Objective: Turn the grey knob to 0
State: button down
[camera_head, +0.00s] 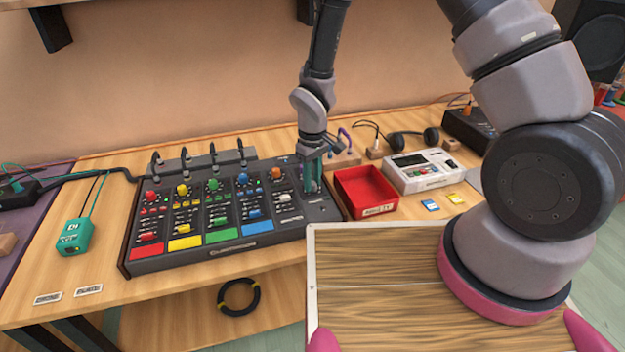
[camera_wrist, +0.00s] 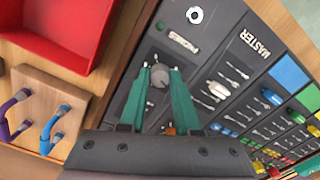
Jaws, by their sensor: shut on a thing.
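The black mixer (camera_head: 150,262) stands on the wooden table, with coloured knobs and faders in columns. In the wrist view its panel (camera_wrist: 225,60) carries the word MASTER. The small round grey knob (camera_wrist: 159,77) sits on the panel near the mixer's edge, beside the master column. My gripper (camera_wrist: 160,70) has its two teal fingers closed on either side of the grey knob. In the head view my gripper (camera_head: 312,183) reaches down onto the mixer's right end and hides the knob there. The knob's pointer and a 0 mark cannot be made out.
A red tray (camera_head: 366,187) stands just right of the mixer. Purple and blue cables (camera_wrist: 38,118) on a wooden block are close to the gripper. A white device (camera_head: 422,170) and headphones (camera_head: 413,141) lie further right. A teal box (camera_head: 75,237) is at the left.

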jog(key=n, duration=0.6)
jog(key=shift+w, duration=0.1)
jog(key=n, duration=0.6)
jog(key=shift+n, duration=0.4)
jog(key=c, duration=0.6)
grip_release()
jog(key=shift+r, duration=0.15)
notch_tip(320, 180, up, 11)
jog(key=shift+f, duration=0.2)
